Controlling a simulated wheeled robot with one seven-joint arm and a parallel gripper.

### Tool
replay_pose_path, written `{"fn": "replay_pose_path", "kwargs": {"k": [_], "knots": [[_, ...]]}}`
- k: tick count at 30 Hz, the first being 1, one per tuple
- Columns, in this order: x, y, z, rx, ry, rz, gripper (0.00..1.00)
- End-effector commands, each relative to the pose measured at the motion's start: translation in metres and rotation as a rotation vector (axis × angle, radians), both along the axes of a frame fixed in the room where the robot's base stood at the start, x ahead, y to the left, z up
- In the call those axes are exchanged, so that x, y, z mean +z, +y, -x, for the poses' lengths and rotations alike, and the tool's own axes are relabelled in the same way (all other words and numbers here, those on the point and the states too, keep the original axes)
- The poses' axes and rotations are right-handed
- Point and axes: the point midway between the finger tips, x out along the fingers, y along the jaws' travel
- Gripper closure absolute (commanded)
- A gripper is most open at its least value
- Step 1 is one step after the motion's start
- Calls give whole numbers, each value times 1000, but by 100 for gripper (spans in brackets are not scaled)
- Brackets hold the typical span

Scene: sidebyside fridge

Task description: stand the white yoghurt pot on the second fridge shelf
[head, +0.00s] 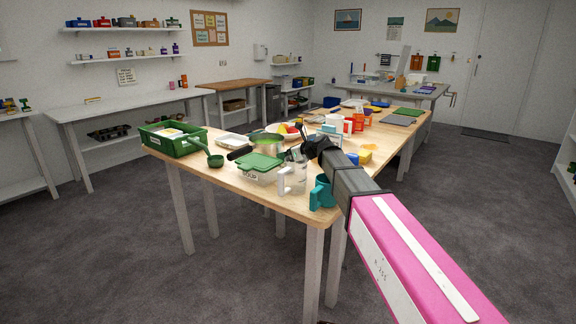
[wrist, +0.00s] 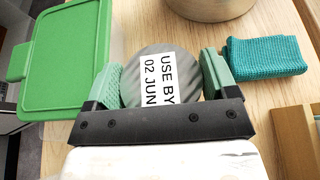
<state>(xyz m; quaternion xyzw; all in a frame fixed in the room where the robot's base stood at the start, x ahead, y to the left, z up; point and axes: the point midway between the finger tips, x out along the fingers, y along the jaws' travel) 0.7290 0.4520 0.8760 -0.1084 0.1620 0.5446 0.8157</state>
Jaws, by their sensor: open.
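In the wrist view a round pot with a silvery foil lid (wrist: 132,72) and a white "USE BY 02 JUN" label lies between the green fingers of my gripper (wrist: 160,78). It appears to be the yoghurt pot; its side walls are hidden below the lid. The fingers are open, one on each side of the lid, and I cannot tell whether they touch it. In the head view my gripper (head: 297,153) is low over the wooden table, and the pot cannot be made out clearly there. No fridge or fridge shelf is in view.
In the head view a clear jug (head: 298,178) and teal mug (head: 321,193) stand near the table's front edge.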

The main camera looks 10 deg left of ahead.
Motion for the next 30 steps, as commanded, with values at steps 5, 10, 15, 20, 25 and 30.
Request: {"fn": "replay_pose_path", "kwargs": {"k": [5,10,15,20,25,30], "knots": [[0,0,0,0,0,0,53],[0,0,0,0,0,0,60],[3,0,0,0,0,0,60],[17,0,0,1,-1,0,60],[47,0,0,1,-2,-1,60],[75,0,0,2,-2,0,60]]}}
